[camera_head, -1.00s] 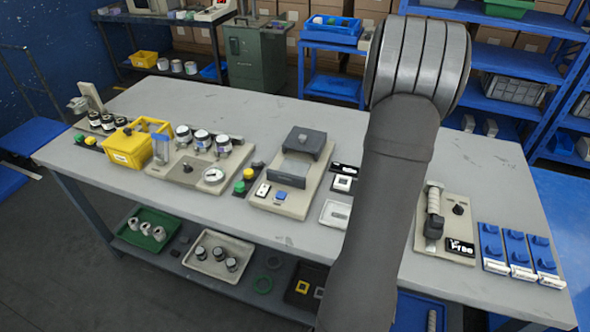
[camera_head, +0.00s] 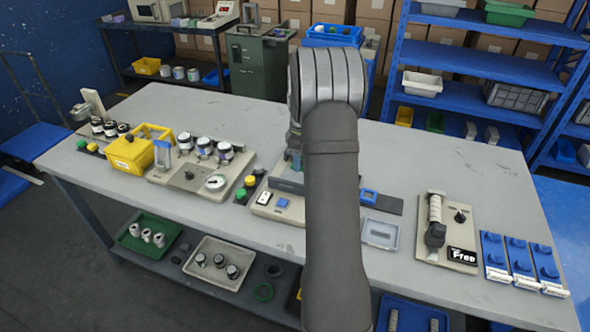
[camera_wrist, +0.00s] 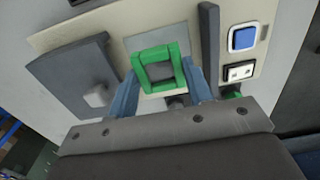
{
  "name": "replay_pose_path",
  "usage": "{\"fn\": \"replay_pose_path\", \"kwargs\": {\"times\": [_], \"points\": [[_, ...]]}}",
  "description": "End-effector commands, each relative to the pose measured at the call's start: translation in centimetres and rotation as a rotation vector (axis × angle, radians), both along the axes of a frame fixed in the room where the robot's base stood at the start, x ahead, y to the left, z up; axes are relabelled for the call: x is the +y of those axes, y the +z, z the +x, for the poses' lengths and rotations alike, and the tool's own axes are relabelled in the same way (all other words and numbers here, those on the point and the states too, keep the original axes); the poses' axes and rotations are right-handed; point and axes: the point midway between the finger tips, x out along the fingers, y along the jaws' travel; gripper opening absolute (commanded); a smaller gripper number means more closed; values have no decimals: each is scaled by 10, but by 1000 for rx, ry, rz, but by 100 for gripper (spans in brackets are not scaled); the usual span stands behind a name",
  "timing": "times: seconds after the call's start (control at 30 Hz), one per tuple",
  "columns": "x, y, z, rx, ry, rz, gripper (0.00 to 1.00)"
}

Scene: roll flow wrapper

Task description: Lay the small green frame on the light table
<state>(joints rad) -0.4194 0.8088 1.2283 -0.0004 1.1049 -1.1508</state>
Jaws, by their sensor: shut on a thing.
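The small green frame (camera_wrist: 155,53) is a square ring in the wrist view. My gripper (camera_wrist: 160,72) is shut on it, with one blue finger on either side. The frame appears over the pale square panel of the light table (camera_wrist: 178,34), which is set in a cream base between a dark hood and a dark bar. I cannot tell whether the frame touches the panel. In the head view my arm hides the frame and most of the light table; part of its base (camera_head: 268,208) shows left of the arm.
A blue button (camera_wrist: 243,38) and a white rocker switch (camera_wrist: 239,72) sit on the base. Right of my arm are a pale shallow tray (camera_head: 381,233) and a dark strip with a blue square. A board with a handle (camera_head: 446,230) stands farther right, with free tabletop behind.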

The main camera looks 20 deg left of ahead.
Motion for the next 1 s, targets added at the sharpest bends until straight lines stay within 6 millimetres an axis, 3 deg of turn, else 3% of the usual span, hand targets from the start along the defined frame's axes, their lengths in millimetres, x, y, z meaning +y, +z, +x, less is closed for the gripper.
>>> {"fn": "replay_pose_path", "kwargs": {"times": [0.2, 0.53, 0.9, 0.93, 1.0], "points": [[20, -13, 3, -1, 0, 0, 25], [20, -51, 2, 0, 0, 0, 25], [20, -55, 2, 0, 0, 0, 25], [20, -56, 2, -1, 0, 0, 48], [20, -55, 2, -1, 0, 0, 62]]}}
